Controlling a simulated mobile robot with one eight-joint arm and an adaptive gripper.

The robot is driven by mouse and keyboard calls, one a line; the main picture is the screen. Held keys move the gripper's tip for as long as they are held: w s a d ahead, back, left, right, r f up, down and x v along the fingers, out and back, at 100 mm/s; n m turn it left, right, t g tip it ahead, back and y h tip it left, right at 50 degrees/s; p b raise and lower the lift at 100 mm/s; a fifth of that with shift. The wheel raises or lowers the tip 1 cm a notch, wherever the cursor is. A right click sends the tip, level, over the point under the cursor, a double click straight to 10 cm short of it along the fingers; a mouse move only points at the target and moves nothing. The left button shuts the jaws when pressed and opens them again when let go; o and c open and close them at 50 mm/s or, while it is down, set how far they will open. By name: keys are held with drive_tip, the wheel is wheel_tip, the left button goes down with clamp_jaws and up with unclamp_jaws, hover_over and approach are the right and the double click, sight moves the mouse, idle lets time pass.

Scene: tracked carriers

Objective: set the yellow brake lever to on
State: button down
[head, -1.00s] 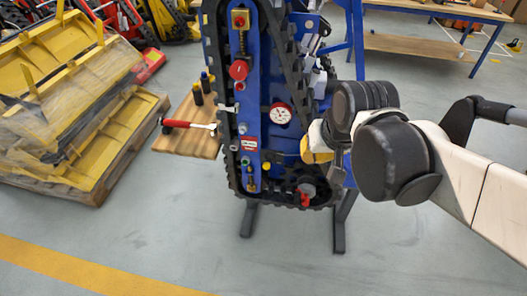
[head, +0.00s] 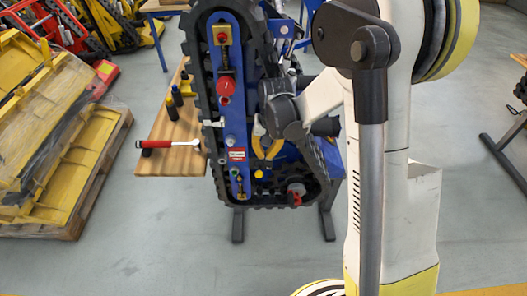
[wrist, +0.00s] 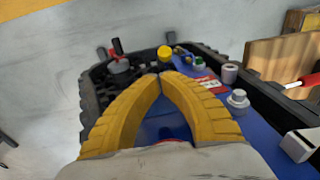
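A small round yellow knob (head: 259,173) sits low on the blue carrier (head: 232,125). It seems to be the end of the yellow brake lever, seen nearly end-on, so its setting is not readable. The knob also shows in the wrist view (wrist: 164,53), just beyond my fingertips. My gripper (head: 266,157) is in front of the carrier, a little above the knob in the head view. In the wrist view its two yellow fingers (wrist: 163,77) curve together and their tips meet, with nothing between them. A clear gap to the knob cannot be judged.
A red-handled tap (head: 296,192) is right of the knob. A red button (head: 224,87) and a red-and-white label (head: 237,155) are on the panel. A wooden board (head: 165,160) with a red-handled tool (head: 168,143) stands left. The floor in front is clear.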

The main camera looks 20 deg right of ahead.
sight(259, 170)
wheel_tip(259, 170, down, 6)
drive_tip(key=b, duration=0.2)
drive_tip(key=shift+w+a+f, duration=0.2)
drive_tip(key=shift+w+f, duration=0.05)
drive_tip(key=shift+w, duration=0.15)
